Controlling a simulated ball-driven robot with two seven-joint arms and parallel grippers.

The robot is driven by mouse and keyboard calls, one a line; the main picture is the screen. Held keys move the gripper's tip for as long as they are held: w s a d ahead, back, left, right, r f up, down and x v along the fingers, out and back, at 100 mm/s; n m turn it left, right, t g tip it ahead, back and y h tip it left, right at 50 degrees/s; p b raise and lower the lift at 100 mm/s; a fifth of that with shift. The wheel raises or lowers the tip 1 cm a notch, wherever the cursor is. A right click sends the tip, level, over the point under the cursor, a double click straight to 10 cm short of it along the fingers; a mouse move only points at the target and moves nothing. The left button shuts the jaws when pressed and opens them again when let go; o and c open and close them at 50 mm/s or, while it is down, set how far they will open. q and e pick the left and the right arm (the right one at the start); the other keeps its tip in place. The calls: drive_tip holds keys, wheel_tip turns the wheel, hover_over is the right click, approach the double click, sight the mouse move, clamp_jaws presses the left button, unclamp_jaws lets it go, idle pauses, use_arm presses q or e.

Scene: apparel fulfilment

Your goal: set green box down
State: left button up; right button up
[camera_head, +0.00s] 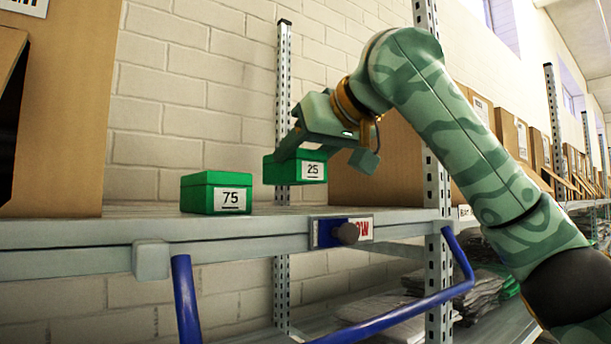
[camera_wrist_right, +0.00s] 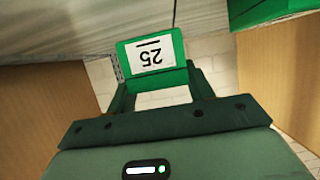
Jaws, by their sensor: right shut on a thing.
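A green box labelled 25 (camera_head: 282,171) is held by my right gripper (camera_head: 296,152) a little above the shelf (camera_head: 262,222). The gripper is shut on it, and the box also shows between the fingers in the right wrist view (camera_wrist_right: 155,60). A second green box labelled 75 (camera_head: 200,194) stands on the shelf to the left of the held box, apart from it. Part of a green box also shows at the top right of the right wrist view (camera_wrist_right: 245,12). My left gripper is not in view.
A large cardboard box (camera_head: 70,110) stands on the shelf at the left, and another cardboard box (camera_head: 390,165) stands behind my right arm. A metal upright (camera_head: 283,100) rises behind the held box. A blue bar (camera_head: 410,306) and a dark knob (camera_head: 346,233) are at the shelf's front.

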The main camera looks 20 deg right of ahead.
sight(316, 172)
drive_tip(key=f, duration=0.3)
drive_tip(key=shift+w+d+f+p, duration=0.2)
drive_tip(key=shift+w+f+p, duration=0.05)
drive_tip(key=shift+w+p, duration=0.05)
drive_tip(key=shift+w+d+f, duration=0.1)
drive_tip(key=shift+f, duration=0.25)
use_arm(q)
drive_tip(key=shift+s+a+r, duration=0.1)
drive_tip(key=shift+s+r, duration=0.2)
use_arm(e)
drive_tip(key=shift+f, duration=0.1)
drive_tip(key=o, duration=1)
drive_tip(key=shift+c, duration=0.2)
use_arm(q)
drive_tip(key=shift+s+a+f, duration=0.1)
